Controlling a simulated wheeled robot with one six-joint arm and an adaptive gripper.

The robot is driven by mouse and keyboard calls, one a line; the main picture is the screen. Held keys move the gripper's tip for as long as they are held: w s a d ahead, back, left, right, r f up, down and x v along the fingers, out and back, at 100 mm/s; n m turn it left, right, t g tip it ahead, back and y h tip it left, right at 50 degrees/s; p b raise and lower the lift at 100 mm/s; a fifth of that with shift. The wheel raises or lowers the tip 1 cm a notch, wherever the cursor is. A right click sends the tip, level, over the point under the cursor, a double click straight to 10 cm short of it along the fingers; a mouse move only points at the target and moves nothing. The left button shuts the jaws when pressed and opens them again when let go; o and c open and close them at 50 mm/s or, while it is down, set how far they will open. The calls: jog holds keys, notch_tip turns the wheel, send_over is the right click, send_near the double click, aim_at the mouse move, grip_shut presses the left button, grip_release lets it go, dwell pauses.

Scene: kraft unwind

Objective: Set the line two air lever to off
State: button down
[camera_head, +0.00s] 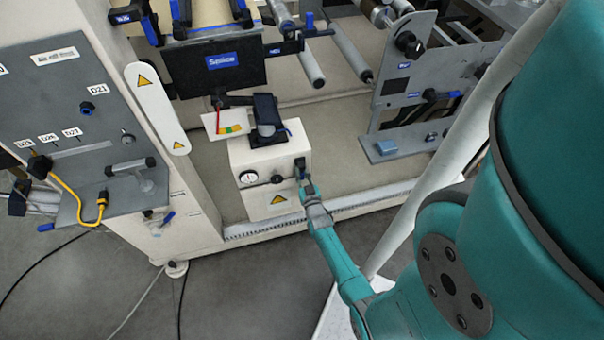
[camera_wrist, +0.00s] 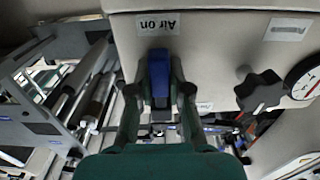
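The air lever (camera_wrist: 159,78) is a blue handle on the front of a cream box (camera_head: 262,158). In the wrist view, which is upside down, it lies beside a label reading "Air on" (camera_wrist: 158,24). My gripper (camera_wrist: 159,84) has one finger on each side of the lever, very close to it. I cannot tell whether the fingers touch it. In the head view my gripper (camera_head: 303,180) is at the box's right front edge and hides most of the lever.
A black knob (camera_wrist: 259,91) and a round gauge (camera_wrist: 304,80) sit on the same box face, beside the lever. A grey control panel (camera_head: 70,120) stands at the left. A grey roller bracket (camera_head: 405,85) stands at the right. Open floor (camera_head: 230,285) lies in front.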

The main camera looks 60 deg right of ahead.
aim_at(289, 163)
jog(key=shift+a, duration=0.1)
dwell(0.3)
jog(key=m, duration=0.1)
jog(key=w+m, duration=0.1)
jog(key=m, duration=0.1)
jog(key=a+m, duration=0.1)
jog(key=m, duration=0.1)
jog(key=shift+w+r, duration=0.2)
jog(key=shift+r, duration=0.05)
jog(key=m, duration=0.3)
jog(key=w+r+m, duration=0.1)
jog(key=shift+a+m, duration=0.3)
jog(key=shift+a, duration=0.1)
jog(key=m, duration=0.1)
jog(key=r+m, duration=0.1)
jog(key=m, duration=0.2)
jog(key=shift+w+a+r, duration=0.15)
jog(key=shift+w+a, duration=0.1)
jog(key=shift+a+r+m, duration=0.1)
jog(key=shift+r+m, duration=0.2)
jog(key=shift+m, duration=0.8)
jog(key=shift+r+m, duration=0.3)
jog(key=shift+m, duration=0.8)
jog(key=c, duration=1.1)
grip_release()
